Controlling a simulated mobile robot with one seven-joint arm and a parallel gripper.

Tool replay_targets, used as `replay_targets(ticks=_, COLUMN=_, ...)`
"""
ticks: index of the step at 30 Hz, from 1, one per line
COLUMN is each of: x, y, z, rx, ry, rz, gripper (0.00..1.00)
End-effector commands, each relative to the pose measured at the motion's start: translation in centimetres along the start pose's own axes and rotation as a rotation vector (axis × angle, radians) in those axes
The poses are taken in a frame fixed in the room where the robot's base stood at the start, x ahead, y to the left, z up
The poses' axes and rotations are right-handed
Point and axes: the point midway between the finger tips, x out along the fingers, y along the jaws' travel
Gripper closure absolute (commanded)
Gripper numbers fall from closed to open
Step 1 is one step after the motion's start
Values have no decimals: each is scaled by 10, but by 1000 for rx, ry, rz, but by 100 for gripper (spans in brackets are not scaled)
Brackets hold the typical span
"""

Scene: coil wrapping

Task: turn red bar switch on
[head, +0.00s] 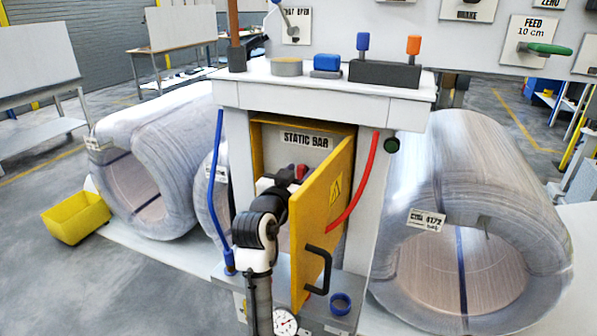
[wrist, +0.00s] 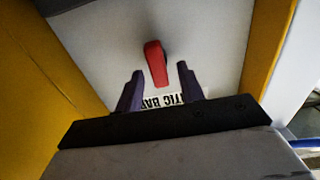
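The red bar switch (wrist: 156,64) is a red lever on the pale back panel of a small cabinet. In the head view only a bit of the red lever (head: 301,171) shows, below the STATIC BAR label (head: 306,140). My gripper (wrist: 160,70) is inside the cabinet, its two dark fingers apart, one on each side of the lever's lower end as seen in the wrist view. I cannot tell whether either finger touches it. In the head view my gripper (head: 288,174) is largely hidden by my arm and the door.
The yellow cabinet door (head: 334,190) stands open just right of my arm, with a black handle (head: 318,270). A red hose (head: 367,180) and a blue hose (head: 214,190) flank the cabinet. Large wrapped coils (head: 470,170) stand on both sides. A gauge (head: 285,322) sits below.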

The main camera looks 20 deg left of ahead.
Motion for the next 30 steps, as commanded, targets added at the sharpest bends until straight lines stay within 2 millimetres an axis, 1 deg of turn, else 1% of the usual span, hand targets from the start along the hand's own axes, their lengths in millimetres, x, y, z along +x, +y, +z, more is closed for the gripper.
replay_targets(ticks=5, x=0, y=0, z=0, rx=0, ry=0, rz=0, gripper=62)
replay_targets(ticks=12, x=0, y=0, z=0, rx=0, ry=0, rz=0, gripper=93)
replay_targets(ticks=14, x=0, y=0, z=0, rx=0, ry=0, rz=0, gripper=100)
replay_targets(ticks=23, x=0, y=0, z=2, rx=36, ry=1, rz=0, gripper=100)
replay_targets(ticks=30, x=0, y=2, z=5, rx=170, ry=3, rz=0, gripper=100)
